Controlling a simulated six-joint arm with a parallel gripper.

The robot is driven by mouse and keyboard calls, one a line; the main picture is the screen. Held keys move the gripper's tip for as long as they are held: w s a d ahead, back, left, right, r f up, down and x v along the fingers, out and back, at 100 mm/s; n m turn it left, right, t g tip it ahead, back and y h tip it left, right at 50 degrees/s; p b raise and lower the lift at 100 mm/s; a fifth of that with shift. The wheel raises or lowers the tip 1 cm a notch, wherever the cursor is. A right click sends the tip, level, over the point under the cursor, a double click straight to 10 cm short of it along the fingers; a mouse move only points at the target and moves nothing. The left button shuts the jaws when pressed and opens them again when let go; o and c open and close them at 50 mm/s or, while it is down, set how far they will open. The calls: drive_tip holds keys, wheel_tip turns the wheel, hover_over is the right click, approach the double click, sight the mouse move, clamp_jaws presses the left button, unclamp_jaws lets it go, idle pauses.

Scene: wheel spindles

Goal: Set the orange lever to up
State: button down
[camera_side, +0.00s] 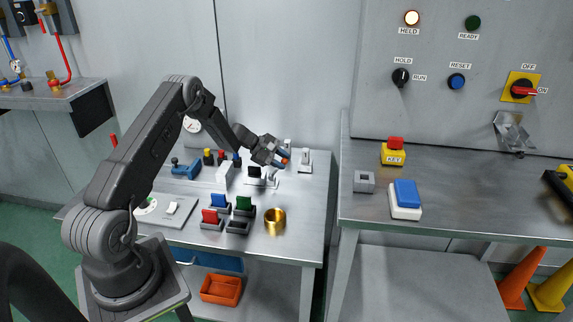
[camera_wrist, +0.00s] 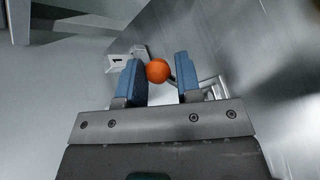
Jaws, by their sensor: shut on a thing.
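The orange lever's round knob (camera_wrist: 158,70) sits between the blue fingertips of my gripper (camera_wrist: 158,82) in the wrist view. My gripper is shut on the knob. In the side view the orange knob (camera_side: 284,161) shows at the tip of my gripper (camera_side: 281,157), near the back right of the left table. The lever's shaft and most of its base are hidden by the gripper, so its angle is hard to tell.
A grey lever unit (camera_side: 305,161) stands just right of my gripper. A brass cup (camera_side: 275,220) and red (camera_side: 211,216), blue and green blocks stand in front. A gap separates this table from the right bench (camera_side: 460,200).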

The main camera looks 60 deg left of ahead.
drive_tip(key=shift+s+a+r+n+t+h, duration=0.15)
drive_tip(key=shift+s+a+r+t+h, duration=0.2)
drive_tip(key=shift+s+a+t+h, duration=0.45)
drive_tip(key=shift+s+a+r+n+t+h, duration=0.15)
drive_tip(key=shift+s+a+r+t+h, duration=0.2)
drive_tip(key=shift+a+t+h, duration=0.45)
drive_tip(key=shift+s+a+t, duration=0.1)
drive_tip(key=shift+t, duration=0.2)
drive_tip(key=shift+f, duration=0.1)
drive_tip(key=c, duration=1.1)
unclamp_jaws()
drive_tip(key=shift+o, duration=0.9)
drive_tip(key=v, duration=1.3)
drive_tip(key=shift+s, duration=0.4)
